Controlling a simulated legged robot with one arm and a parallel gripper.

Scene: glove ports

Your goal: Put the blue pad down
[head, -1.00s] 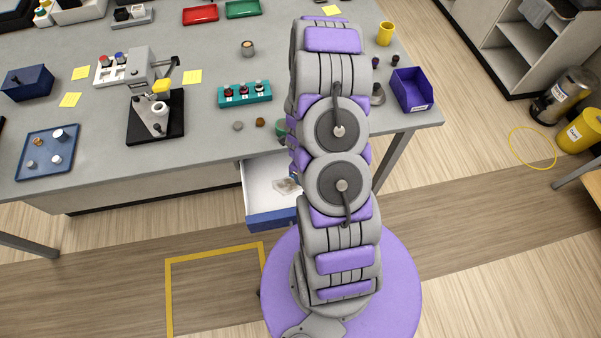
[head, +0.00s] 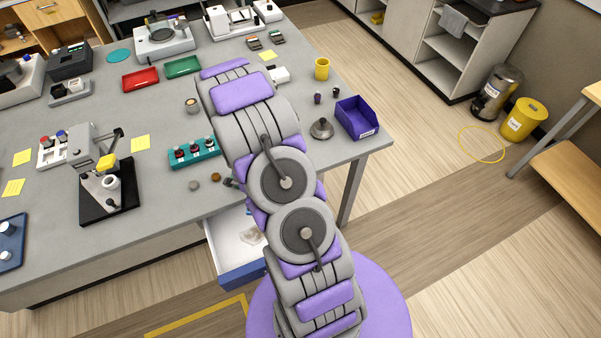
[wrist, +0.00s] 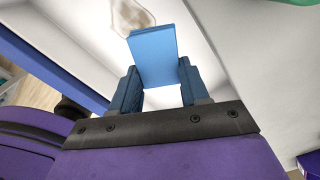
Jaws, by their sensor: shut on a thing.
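The blue pad (wrist: 153,55) is a flat, light blue block in the wrist view. My gripper (wrist: 157,78) is shut on it, with one dark blue finger at each side of the pad. Behind the pad in the wrist view is the white inside of an open drawer (wrist: 218,75). In the head view the drawer's blue front (head: 243,277) sticks out under the table edge. My arm hides my gripper and the pad there. I cannot tell how far the pad is above the drawer floor.
A clear, crumpled item (head: 250,235) lies in the drawer. On the grey table (head: 160,220) near the drawer are a teal rack (head: 193,152), a small brown disc (head: 215,177) and a black-based instrument (head: 108,190). A purple bin (head: 357,118) stands at the right corner.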

